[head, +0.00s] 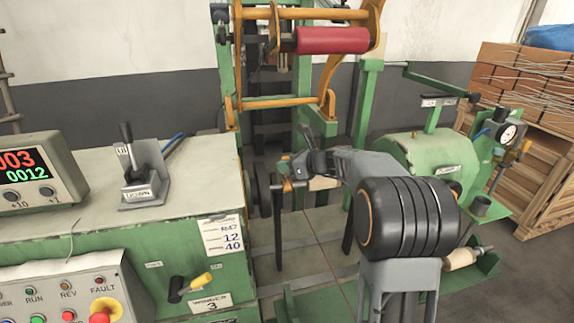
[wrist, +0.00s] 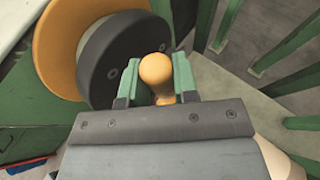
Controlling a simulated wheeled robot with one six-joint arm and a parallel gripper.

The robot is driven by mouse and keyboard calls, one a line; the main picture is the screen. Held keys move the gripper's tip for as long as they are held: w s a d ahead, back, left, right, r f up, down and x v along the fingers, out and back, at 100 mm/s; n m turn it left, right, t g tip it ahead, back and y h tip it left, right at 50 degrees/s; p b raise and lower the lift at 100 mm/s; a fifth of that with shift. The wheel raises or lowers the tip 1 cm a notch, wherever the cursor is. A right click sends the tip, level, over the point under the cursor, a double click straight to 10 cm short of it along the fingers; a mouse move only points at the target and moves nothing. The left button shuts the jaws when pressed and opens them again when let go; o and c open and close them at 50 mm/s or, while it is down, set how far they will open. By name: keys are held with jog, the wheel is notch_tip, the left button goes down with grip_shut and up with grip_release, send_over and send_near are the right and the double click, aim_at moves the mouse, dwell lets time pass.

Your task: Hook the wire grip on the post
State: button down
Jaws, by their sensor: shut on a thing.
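My gripper (wrist: 157,76) shows close up in the wrist view, its two green fingers on either side of a rounded orange grip (wrist: 156,70). It is shut on this grip, which I take to be the wire grip. In the head view my gripper (head: 286,172) is small, at the left end of my arm, just right of the green bench. A thin reddish wire (head: 326,252) runs down over the floor area below. I cannot tell for sure which upright is the post. No hook onto a post can be made out.
A dark grey disc (wrist: 112,58) with an orange flange lies close left of the fingers in the wrist view. The orange frame with a red roller (head: 332,40) stands behind. The green bench (head: 190,190) is left; a green machine (head: 428,158) with a gauge is right.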

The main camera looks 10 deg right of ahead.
jog(key=shift+f+b, duration=0.65)
jog(key=shift+f, duration=0.2)
dwell(0.4)
jog(key=c, duration=0.8)
grip_release()
jog(key=b+v, duration=0.1)
jog(key=v, duration=1.3)
jog(key=shift+b, duration=0.3)
